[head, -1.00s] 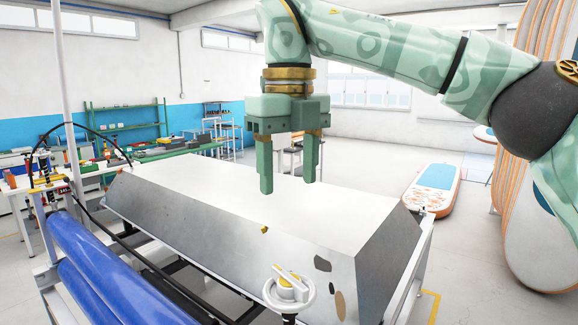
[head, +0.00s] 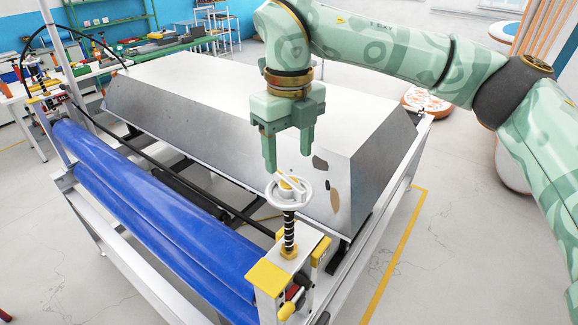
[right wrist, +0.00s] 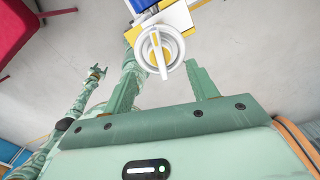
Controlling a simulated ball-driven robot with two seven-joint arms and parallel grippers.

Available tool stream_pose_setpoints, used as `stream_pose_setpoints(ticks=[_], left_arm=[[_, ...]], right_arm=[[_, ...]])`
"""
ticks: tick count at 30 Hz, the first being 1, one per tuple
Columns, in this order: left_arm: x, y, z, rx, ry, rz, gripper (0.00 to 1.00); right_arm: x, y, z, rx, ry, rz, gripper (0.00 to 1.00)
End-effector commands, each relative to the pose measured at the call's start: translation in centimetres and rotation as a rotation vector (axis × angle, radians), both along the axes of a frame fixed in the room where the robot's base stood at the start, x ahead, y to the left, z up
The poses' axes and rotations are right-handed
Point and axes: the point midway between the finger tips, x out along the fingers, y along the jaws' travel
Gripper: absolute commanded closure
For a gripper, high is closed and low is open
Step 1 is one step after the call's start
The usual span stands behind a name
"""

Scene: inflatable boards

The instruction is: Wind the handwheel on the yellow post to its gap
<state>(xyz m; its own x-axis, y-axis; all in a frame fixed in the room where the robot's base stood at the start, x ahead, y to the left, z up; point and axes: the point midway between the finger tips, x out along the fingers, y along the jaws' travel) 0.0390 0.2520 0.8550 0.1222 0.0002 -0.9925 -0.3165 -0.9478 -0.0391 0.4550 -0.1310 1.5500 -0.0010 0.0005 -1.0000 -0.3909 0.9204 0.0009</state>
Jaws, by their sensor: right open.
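The handwheel (head: 289,190) is a white ring with a crossbar and a yellow mark, on top of a black threaded screw (head: 289,230). The screw rises from the yellow-capped post (head: 268,277) at the near corner of the frame. My right gripper (head: 289,160) is open and empty, pointing down just above the handwheel in the head view. In the right wrist view the handwheel (right wrist: 159,50) lies beyond the two fingers (right wrist: 163,92), apart from them. The gap on the wheel cannot be made out clearly. My left gripper is not seen in the head view.
A blue roll (head: 165,215) lies along the frame left of the post. A large metal-sided table with a white top (head: 230,85) stands behind the handwheel. A second handwheel post (head: 35,75) is at the far left. Open floor (head: 450,240) lies to the right.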

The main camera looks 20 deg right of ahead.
Motion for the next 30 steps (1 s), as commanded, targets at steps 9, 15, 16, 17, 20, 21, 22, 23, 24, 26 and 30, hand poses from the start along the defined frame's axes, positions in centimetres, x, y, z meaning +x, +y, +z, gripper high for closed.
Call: stream_pose_setpoints(ticks=[9,15,16,17,20,21,22,23,24,26,30], left_arm=[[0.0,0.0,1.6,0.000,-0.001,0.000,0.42],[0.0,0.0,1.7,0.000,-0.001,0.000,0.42],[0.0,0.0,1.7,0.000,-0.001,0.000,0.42],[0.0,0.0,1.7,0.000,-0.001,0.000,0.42],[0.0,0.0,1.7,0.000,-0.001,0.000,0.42],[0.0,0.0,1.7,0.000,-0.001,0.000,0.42],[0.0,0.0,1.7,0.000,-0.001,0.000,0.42],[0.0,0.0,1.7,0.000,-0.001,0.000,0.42],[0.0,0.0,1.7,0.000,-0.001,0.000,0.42],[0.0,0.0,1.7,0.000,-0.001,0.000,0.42],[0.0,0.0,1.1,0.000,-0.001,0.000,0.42]], right_arm=[[0.0,0.0,-4.8,0.001,0.001,0.000,0.42],[0.0,0.0,-5.4,0.000,0.000,-0.001,0.42],[0.0,0.0,-5.4,0.000,0.000,-0.001,0.42],[0.0,0.0,-5.4,0.000,0.000,-0.001,0.42],[0.0,0.0,-5.4,0.000,0.000,-0.001,0.44],[0.0,0.0,-5.4,0.000,0.000,-0.001,0.56],[0.0,0.0,-5.4,0.000,0.000,-0.001,0.64],[0.0,0.0,-5.4,0.000,0.000,-0.001,0.72],[0.0,0.0,-5.4,0.000,0.000,-0.001,0.83],[0.0,0.0,-5.4,0.000,0.000,-0.001,0.87],[0.1,0.0,-5.5,-0.001,-0.003,-0.017,0.87]])
